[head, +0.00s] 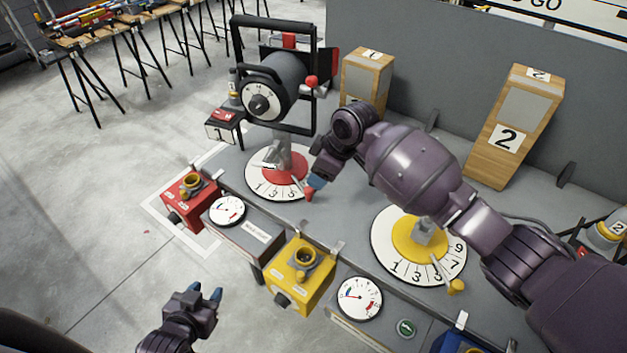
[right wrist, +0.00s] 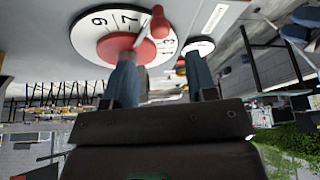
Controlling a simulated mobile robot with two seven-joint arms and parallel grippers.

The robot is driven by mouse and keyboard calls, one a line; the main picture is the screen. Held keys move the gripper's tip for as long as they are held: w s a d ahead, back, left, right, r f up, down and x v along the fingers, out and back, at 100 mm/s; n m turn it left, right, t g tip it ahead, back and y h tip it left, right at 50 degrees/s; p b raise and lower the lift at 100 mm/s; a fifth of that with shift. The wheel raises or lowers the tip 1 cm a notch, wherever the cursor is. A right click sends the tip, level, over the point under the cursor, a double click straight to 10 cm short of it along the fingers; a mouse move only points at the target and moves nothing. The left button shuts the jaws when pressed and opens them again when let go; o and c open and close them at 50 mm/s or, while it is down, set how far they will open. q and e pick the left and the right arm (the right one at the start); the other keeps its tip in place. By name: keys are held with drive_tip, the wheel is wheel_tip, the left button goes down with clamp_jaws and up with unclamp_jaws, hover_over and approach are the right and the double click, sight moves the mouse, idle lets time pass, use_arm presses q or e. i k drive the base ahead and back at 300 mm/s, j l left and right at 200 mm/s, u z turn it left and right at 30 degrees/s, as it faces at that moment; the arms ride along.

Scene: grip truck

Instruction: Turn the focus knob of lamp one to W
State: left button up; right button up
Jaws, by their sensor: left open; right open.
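Lamp one (head: 281,72) stands in its black yoke above a red-centred number dial (head: 279,173). A dark knob (head: 262,103) on a white marked face is on its front; its letters are too small to read. A red ball handle (head: 311,81) is on the yoke's right side. My right gripper (head: 315,184) is open at the right edge of the red dial, by its red-tipped pointer. In the right wrist view, its blue fingers (right wrist: 164,80) are apart, near the red pointer handle (right wrist: 159,22). My left gripper (head: 206,294) is open and empty over the floor, low left.
A red box (head: 188,200), a gauge panel (head: 242,228) and a yellow box (head: 301,276) line the bench front. A yellow-centred dial (head: 389,245) lies under my right arm. Wooden blocks (head: 507,125) stand behind.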

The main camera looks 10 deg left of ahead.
sight(259, 104)
drive_tip(key=k, duration=1)
